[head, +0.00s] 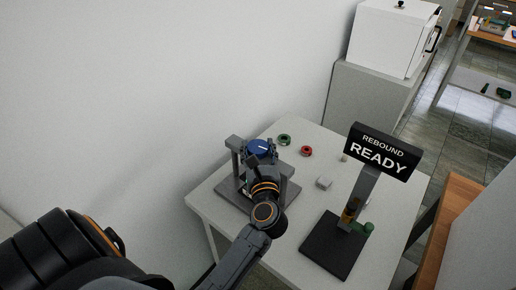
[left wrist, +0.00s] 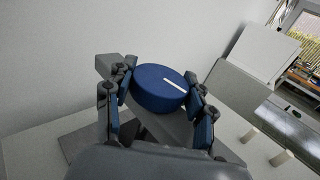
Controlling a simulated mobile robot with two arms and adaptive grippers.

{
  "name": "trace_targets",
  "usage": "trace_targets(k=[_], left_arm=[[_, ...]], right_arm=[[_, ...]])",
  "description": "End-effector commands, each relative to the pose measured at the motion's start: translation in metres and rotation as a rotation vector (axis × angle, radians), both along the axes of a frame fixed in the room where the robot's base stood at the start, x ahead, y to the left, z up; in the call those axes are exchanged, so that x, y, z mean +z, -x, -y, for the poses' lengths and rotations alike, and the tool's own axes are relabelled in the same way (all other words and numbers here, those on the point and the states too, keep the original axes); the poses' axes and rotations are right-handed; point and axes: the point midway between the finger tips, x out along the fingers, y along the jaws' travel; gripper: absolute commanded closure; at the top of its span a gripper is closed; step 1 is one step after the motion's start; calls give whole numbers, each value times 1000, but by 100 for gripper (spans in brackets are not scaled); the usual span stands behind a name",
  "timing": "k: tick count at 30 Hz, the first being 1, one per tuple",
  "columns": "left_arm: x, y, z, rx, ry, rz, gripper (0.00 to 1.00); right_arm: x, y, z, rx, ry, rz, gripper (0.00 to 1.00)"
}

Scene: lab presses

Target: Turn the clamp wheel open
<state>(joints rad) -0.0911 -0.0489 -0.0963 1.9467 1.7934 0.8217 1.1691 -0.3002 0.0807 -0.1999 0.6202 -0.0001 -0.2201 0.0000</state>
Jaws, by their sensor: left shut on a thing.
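The clamp wheel (head: 262,148) is a blue disc with a white line on top, mounted on a grey press frame (head: 234,143) on the white table. In the left wrist view the blue wheel (left wrist: 160,88) sits between my fingers, its white line pointing to the lower right. My left gripper (left wrist: 163,92) is shut on the wheel's rim, one finger on each side. In the head view my left arm hides part of the press and most of this gripper (head: 258,156). My right gripper is not in view.
A black stand with a sign reading "REBOUND READY" (head: 378,152) stands to the right on the table. A white box (head: 391,38) stands on a cabinet behind.

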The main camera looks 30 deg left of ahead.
Motion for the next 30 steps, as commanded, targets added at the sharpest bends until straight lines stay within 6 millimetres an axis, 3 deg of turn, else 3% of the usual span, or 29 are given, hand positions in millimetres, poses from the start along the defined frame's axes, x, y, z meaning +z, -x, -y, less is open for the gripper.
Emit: trace_targets(k=[3,4,7,19,30], left_arm=[[3,0,0,0,-3,4,77],[3,0,0,-1,-4,5,40],[2,0,0,-1,-3,4,22],[0,5,4,-2,1,-1,22],[0,48,41,-2,-1,-1,22]], right_arm=[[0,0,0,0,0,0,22],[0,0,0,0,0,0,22],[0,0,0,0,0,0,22],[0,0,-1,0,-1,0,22],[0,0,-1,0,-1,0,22]])
